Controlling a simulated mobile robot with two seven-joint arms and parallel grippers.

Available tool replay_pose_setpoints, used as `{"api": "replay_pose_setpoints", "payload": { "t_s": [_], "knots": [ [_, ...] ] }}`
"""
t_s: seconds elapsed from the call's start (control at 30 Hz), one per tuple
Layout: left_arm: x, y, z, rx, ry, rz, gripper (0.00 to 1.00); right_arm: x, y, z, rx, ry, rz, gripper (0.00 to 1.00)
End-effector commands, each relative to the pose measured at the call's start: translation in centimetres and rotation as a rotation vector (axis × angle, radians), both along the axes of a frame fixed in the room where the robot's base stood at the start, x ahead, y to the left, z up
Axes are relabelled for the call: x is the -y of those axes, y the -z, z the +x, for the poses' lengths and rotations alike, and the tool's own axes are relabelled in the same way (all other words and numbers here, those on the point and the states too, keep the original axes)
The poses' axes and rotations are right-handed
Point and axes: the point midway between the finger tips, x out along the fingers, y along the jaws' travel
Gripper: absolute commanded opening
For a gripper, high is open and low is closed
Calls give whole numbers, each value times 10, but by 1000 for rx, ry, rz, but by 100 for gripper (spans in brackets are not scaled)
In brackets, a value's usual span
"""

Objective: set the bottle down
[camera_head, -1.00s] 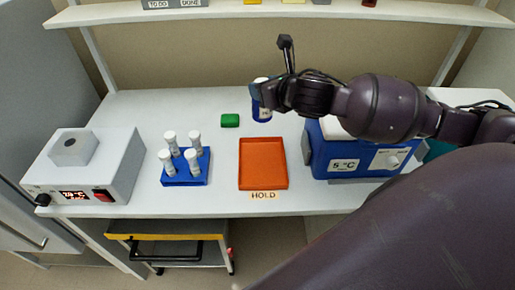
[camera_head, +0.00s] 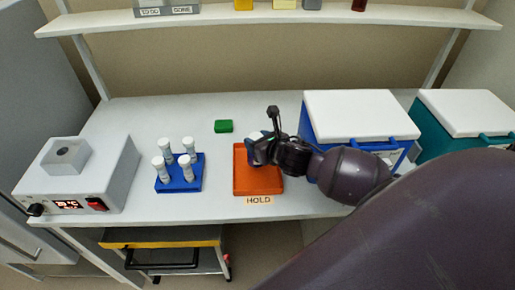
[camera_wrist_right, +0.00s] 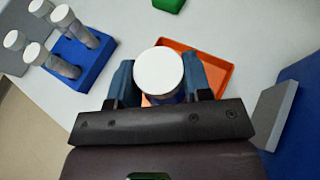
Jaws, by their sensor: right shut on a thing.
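My right gripper (camera_head: 256,148) is over the orange tray (camera_head: 242,187) marked HOLD. In the right wrist view my right gripper (camera_wrist_right: 160,88) is shut on the bottle, with one blue finger on each side of it. The bottle's round white cap (camera_wrist_right: 158,69) faces the camera, and the orange tray (camera_wrist_right: 214,72) shows behind and around it. The bottle's body is mostly hidden by the cap and fingers, so I cannot tell whether its base touches the tray. My left gripper is not in view.
A blue rack (camera_head: 181,184) with several white-capped tubes stands left of the tray. A green block (camera_head: 223,126) lies behind it. A blue cooler with a white lid (camera_head: 358,114) stands close on the right. A grey device (camera_head: 95,180) sits at far left.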

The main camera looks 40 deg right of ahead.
Motion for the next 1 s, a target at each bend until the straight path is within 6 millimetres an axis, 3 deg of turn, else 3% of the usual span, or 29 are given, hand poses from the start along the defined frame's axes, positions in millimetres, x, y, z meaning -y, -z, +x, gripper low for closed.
{"api": "replay_pose_setpoints", "payload": {
  "t_s": [0.23,0.63,0.67,0.7,0.83,1.0],
  "knots": [
    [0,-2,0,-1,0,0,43,0,30,0,-2,3,2,4],
    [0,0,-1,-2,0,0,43,0,35,0,0,0,1,4],
    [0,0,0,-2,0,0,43,0,36,0,-1,1,1,46],
    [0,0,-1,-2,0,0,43,0,35,0,-1,1,1,53],
    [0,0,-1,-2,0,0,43,0,35,0,-1,1,1,70],
    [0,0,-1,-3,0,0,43,0,35,0,-1,1,1,70]
  ]
}}
